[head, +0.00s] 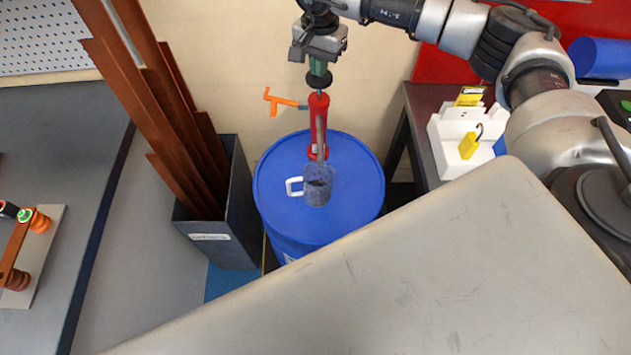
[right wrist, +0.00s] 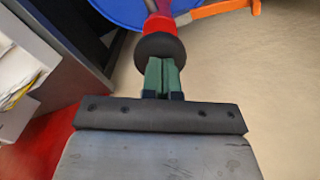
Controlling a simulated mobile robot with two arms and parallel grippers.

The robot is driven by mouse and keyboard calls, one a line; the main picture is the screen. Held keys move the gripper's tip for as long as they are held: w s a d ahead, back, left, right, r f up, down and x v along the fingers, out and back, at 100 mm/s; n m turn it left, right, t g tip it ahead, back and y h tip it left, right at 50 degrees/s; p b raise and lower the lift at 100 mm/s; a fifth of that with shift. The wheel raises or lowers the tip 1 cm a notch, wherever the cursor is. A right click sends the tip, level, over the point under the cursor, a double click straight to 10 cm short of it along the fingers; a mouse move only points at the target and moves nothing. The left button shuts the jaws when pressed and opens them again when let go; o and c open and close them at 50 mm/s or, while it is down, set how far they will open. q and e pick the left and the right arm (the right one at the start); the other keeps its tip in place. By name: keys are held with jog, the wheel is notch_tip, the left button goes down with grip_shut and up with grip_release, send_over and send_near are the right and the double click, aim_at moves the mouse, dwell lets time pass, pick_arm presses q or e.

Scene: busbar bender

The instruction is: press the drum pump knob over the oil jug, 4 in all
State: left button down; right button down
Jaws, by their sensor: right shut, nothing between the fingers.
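The blue drum (head: 268,205) stands on the floor with a red hand pump (head: 318,110) on its lid. The pump has a black knob (head: 319,81) on top and an orange spout (head: 283,101) pointing left. A mottled grey jug (head: 318,186) with a white handle stands in front of the pump, over the lid in the picture. My right gripper (head: 318,68) is shut and empty, with green fingers directly over the knob. In the right wrist view the fingertips (right wrist: 162,75) overlap the knob (right wrist: 160,50); I cannot tell whether they touch it. My left gripper is out of view.
A dark bin (head: 218,235) of long copper-brown bars stands left of the drum. A dark table (head: 424,100) with a white holder (head: 452,150) and yellow tags is on the right. A grey worktop (head: 50,150) lies at far left.

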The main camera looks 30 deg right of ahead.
jog(key=shift+f+b, duration=0.55)
jog(key=shift+f, duration=0.4)
jog(key=shift+f+b, duration=0.45)
jog(key=shift+f, duration=0.2)
jog(key=shift+r, duration=0.1)
jog(key=shift+r+p, duration=2.15)
jog(key=shift+r, duration=1.75)
jog(key=shift+f, duration=0.15)
